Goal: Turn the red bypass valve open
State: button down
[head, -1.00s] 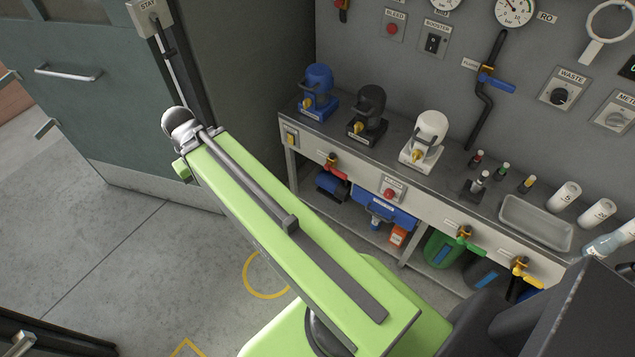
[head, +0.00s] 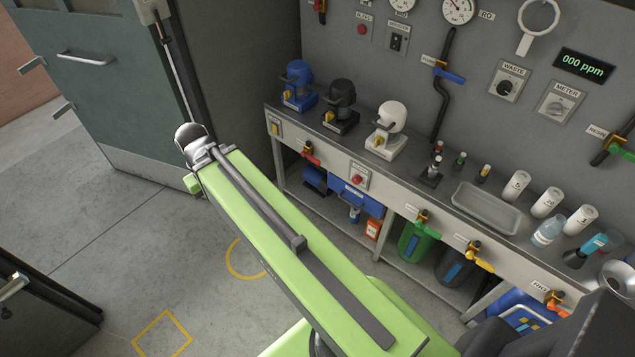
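Two red-handled valves show in the head view. One red-handled valve (head: 311,154) sits on the front edge of the bench, below the blue pump. Another red handle (head: 320,8) is on the wall at the top edge, partly cut off. I cannot read which one is labelled bypass. The lower handle slants down to the right, and its brass body shows above it. My green arm stretches across the middle, left of and apart from the bench. My gripper's fingers are not visible.
A steel bench (head: 353,166) holds blue, black and white pumps, a tray (head: 487,208) and bottles. Filter housings and a blue box (head: 356,195) are beneath it. A green door (head: 110,110) stands at left. Floor (head: 130,235) in front is clear, with yellow markings.

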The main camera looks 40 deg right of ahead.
aim_at(316, 161)
jog(key=u, duration=0.1)
jog(key=k, duration=0.25)
jog(key=z, duration=1.2)
jog(key=i, duration=1.05)
jog(key=u, duration=1.85)
jog(key=k, duration=0.7)
jog(key=u, duration=0.6)
jog(key=i, duration=0.45)
